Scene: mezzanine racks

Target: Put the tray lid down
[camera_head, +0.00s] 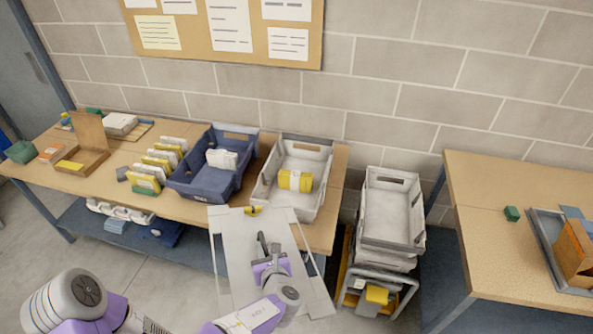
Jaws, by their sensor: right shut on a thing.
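The tray lid (232,240) appears as a flat, pale grey-white panel in the lower middle of the head view, in front of the left table. My right gripper (264,248) is shut on it near its middle; my arm and gripper hide part of the panel.
A dark blue tray (205,187) and a row of white and yellow packs (158,165) fill the left table (100,182). Grey trays (392,215) are stacked on a trolley to the right. The right table (480,210) has clear room on its left part.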

